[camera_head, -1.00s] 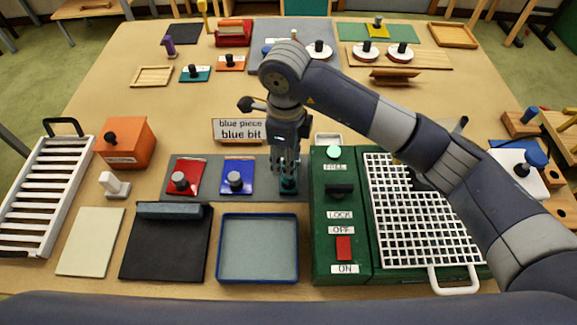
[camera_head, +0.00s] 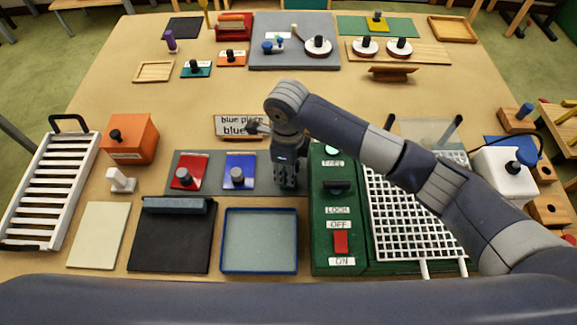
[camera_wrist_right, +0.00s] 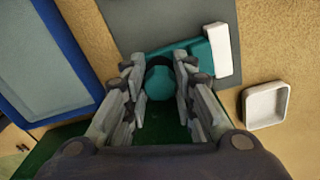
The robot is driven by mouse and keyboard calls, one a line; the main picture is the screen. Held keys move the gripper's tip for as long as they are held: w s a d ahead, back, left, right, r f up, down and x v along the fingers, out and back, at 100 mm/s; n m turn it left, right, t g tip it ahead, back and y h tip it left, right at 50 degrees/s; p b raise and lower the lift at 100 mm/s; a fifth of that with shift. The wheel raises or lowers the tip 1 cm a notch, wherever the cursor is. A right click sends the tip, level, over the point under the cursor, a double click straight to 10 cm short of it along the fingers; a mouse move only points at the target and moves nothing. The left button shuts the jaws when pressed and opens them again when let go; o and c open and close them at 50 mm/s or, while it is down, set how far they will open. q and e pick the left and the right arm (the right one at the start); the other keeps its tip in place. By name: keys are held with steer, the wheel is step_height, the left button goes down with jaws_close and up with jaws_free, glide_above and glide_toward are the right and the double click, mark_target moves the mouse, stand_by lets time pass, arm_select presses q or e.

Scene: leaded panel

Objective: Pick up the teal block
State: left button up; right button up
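The teal block (camera_wrist_right: 186,56) is a flat piece with a round teal knob (camera_wrist_right: 160,84), lying on the grey mat (camera_wrist_right: 180,17) in the right wrist view. My right gripper (camera_wrist_right: 161,75) points down over it, with fingers on both sides of the knob. Whether the fingers press on the knob or leave a small gap is unclear. In the head view my right gripper (camera_head: 286,182) hides the block, at the right end of the same mat (camera_head: 212,187). My left gripper is not in view.
On the mat's left are a red block (camera_head: 189,165) and a blue block (camera_head: 239,164). A green machine (camera_head: 328,225) stands close right of my gripper. A blue-rimmed tray (camera_head: 259,271) lies in front. A sign (camera_head: 231,119) stands behind.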

steer(key=shift+r, duration=0.15)
steer(key=shift+r, duration=0.35)
step_height(320, 180, up, 8)
steer(key=b, duration=0.3)
steer(key=shift+r+b, duration=0.2)
steer(key=shift+b, duration=0.1)
steer(key=shift+r, duration=0.35)
stand_by(0.6)
